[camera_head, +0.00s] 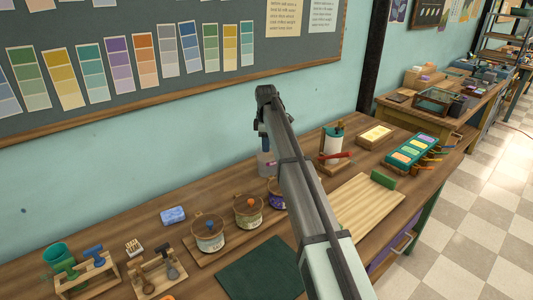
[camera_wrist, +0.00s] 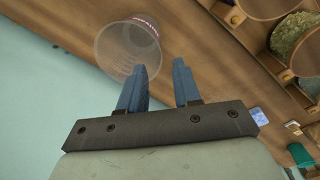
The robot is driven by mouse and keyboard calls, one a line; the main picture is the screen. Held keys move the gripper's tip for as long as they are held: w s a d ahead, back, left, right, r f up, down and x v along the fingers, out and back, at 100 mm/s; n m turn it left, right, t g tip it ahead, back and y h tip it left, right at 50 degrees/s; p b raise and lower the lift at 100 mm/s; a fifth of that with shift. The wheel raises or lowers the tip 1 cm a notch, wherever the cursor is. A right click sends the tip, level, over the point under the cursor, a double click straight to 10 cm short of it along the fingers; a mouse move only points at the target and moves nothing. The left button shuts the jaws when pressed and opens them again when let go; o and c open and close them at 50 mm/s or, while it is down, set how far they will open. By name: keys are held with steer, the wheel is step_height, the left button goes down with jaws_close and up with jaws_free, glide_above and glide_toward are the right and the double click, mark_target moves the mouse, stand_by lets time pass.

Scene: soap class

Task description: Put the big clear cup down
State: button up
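The big clear cup (camera_wrist: 118,50) shows in the wrist view, see-through with a reddish printed band. It seems to stand on the wooden bench against the wall. In the head view the cup (camera_head: 265,163) is partly hidden by my arm. In the head view my gripper (camera_head: 264,142) is just above the cup.
A dark green mat (camera_head: 262,270) lies in front. A blue soap bar (camera_head: 173,215) lies left. A white-and-green container (camera_head: 333,146) and a ridged board (camera_head: 362,207) are right. The wall is close behind.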

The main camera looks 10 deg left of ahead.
steer(key=shift+s+r, duration=0.1)
steer(key=shift+r, duration=1.05)
steer(key=shift+d, duration=0.1)
